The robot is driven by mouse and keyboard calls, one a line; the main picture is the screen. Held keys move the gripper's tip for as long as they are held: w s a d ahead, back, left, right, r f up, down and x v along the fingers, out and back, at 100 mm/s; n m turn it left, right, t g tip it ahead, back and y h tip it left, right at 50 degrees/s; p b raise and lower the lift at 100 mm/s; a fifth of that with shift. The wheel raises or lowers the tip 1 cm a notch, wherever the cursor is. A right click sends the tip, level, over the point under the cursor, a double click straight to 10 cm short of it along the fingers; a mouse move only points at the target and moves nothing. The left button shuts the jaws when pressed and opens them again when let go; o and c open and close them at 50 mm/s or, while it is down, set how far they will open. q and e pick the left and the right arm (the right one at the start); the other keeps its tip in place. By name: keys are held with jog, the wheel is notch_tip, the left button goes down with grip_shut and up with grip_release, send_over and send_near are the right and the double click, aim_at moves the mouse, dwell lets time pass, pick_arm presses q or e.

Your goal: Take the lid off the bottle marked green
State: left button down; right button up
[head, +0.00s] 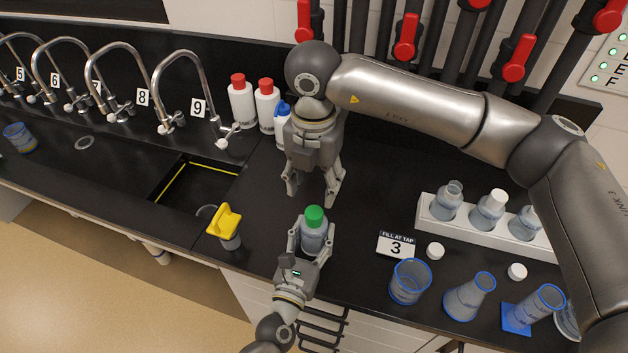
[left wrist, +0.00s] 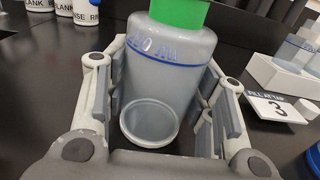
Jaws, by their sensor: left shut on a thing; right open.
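The bottle marked green (head: 313,236) has a bright green lid (head: 314,215) on its top. It is a translucent grey bottle with a blue ring line, and it also shows in the left wrist view (left wrist: 168,75) with the lid (left wrist: 180,12) cut off by the top edge. My left gripper (head: 311,243) is shut around the bottle's body from the front. My right gripper (head: 315,195) points down, open and empty, just behind and above the green lid, apart from it. Whether the bottle touches the counter is hard to tell.
A white rack (head: 470,232) with several bottles stands at right. Near it are a "FILL AT TAP 3" sign (head: 397,245), loose white lids (head: 435,251), a beaker (head: 409,282) and flasks (head: 469,297). A yellow-topped container (head: 225,225) and a sink (head: 195,190) lie left. Red-capped bottles (head: 241,102) stand behind.

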aim_at(314, 212)
jog(key=m, duration=0.8)
jog(key=shift+f, duration=4.05)
